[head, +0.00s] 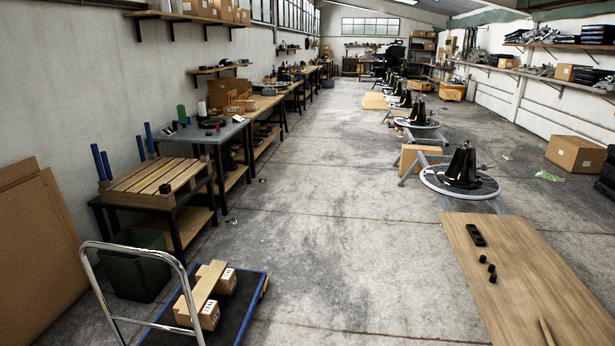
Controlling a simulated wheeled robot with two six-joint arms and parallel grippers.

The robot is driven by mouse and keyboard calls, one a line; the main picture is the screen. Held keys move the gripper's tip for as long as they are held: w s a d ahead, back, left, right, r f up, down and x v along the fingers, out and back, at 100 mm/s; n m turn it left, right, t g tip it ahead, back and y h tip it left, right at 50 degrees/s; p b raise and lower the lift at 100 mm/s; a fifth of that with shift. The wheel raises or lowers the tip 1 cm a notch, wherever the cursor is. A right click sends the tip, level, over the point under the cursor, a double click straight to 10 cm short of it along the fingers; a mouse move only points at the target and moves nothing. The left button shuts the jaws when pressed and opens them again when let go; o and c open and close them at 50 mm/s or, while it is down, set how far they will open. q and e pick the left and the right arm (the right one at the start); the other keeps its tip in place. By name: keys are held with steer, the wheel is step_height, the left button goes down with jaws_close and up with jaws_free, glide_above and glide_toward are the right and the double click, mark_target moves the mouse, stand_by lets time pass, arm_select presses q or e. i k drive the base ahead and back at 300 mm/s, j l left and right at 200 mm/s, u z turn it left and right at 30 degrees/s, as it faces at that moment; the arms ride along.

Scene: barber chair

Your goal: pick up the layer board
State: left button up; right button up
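I cannot tell for sure which thing is the layer board. Several flat, board-like things show in the head view. Large brown sheets (35,250) lean against the left wall. A stack of light wooden slats (158,182) lies on a low black table with blue posts. Neither of my grippers is in view.
The cart's metal handle (140,252) rises at the front left, with a dark green bin (135,265) behind it. Workbenches line the left wall. A round base with a black cone (462,172) stands at right. The concrete floor between is clear.

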mark_target(202, 291)
steer(key=i+l, duration=0.1)
steer(key=i, duration=0.45)
steer(key=i+u, duration=0.15)
steer(key=i, duration=0.4)
steer(key=i+l, duration=0.25)
steer(key=i, duration=0.3)
steer(key=i+u, duration=0.3)
steer(key=u, duration=0.15)
steer(key=i+l+u, duration=0.2)
steer(key=u, duration=0.3)
steer(key=i+l+u, duration=0.25)
steer(key=u, duration=0.2)
steer(key=i+l+u, duration=0.2)
steer(key=l+u, duration=0.15)
steer(key=u, duration=0.15)
